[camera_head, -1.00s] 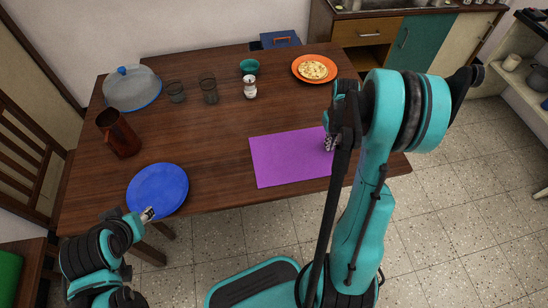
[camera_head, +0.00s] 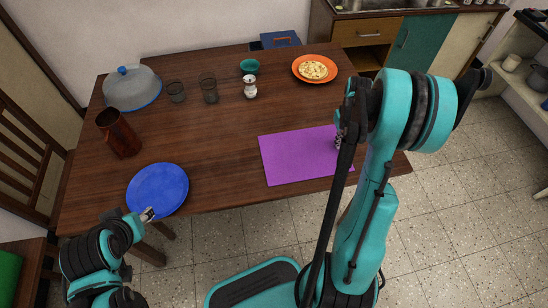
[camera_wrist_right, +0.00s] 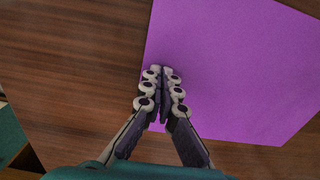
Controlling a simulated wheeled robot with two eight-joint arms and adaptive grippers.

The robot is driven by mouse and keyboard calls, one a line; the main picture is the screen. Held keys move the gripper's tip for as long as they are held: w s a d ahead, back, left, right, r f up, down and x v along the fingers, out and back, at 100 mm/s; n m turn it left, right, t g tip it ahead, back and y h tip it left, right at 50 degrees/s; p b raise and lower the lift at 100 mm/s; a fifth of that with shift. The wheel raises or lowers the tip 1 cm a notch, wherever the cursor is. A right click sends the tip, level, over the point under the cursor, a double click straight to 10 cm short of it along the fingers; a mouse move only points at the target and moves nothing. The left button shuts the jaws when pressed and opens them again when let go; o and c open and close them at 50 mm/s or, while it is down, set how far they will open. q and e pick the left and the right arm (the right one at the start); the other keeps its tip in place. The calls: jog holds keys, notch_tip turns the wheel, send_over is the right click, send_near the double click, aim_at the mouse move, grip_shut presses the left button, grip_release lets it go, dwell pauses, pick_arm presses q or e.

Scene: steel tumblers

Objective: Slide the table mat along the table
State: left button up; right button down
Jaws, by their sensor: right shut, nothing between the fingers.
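The purple table mat (camera_head: 300,158) lies flat near the front edge of the wooden table, right of the middle. My right gripper (camera_head: 338,140) is at the mat's right side, partly hidden behind my own arm. In the right wrist view the shut fingers (camera_wrist_right: 162,72) are over the edge of the mat (camera_wrist_right: 235,65), with nothing between them. They look close to or touching the mat; contact cannot be told for sure. My left gripper (camera_head: 148,214) is by the front edge of the blue plate; its finger opening is too small to tell.
The table (camera_head: 222,140) is clear left of the mat, up to the blue plate (camera_head: 158,190). A brown jug (camera_head: 120,133), glass tumblers (camera_head: 209,88), a white shaker (camera_head: 250,87), a teal bowl (camera_head: 249,67), an orange plate (camera_head: 298,74) of food and a domed cover (camera_head: 132,90) stand farther back.

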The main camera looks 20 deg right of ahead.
aim_at(355, 144)
jog(key=shift+s+d, duration=0.2)
jog(key=shift+d, duration=0.45)
jog(key=shift+s+d, duration=0.2)
jog(key=shift+d, duration=0.6)
jog(key=shift+s+d, duration=0.15)
jog(key=shift+d, duration=0.7)
jog(key=shift+s+d, duration=0.2)
jog(key=shift+d, duration=0.6)
jog(key=shift+d, duration=0.1)
jog(key=shift+s+d, duration=0.2)
jog(key=shift+d, duration=0.55)
jog(key=shift+s+d, duration=0.2)
jog(key=shift+d, duration=0.6)
jog(key=shift+s+d, duration=0.2)
jog(key=shift+d, duration=0.55)
jog(key=shift+d, duration=0.15)
